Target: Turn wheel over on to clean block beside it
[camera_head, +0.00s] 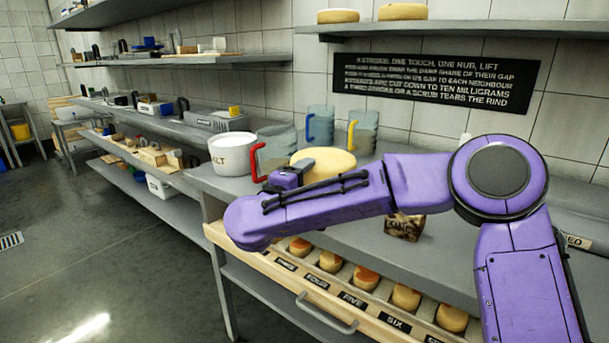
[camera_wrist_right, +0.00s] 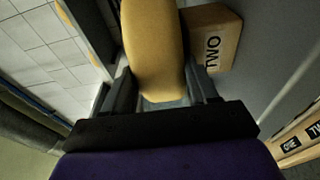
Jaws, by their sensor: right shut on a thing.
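A yellow cheese wheel (camera_head: 325,161) shows in the head view above the grey bench, partly hidden by my right arm. In the right wrist view the wheel (camera_wrist_right: 154,45) stands edge-on between the two fingers of my right gripper (camera_wrist_right: 163,92), which is shut on it. A wooden block marked TWO (camera_wrist_right: 212,38) sits on the bench just right of the wheel there. I cannot tell whether wheel and block touch. My left gripper is in neither view.
A white salt tub (camera_head: 232,154), a red-handled jug (camera_head: 273,149), a blue-handled jug (camera_head: 319,126) and a yellow-handled jug (camera_head: 362,131) stand near the wheel. A dark lettered block (camera_head: 405,226) is right of it. An open drawer (camera_head: 340,325) of small cheeses juts out below.

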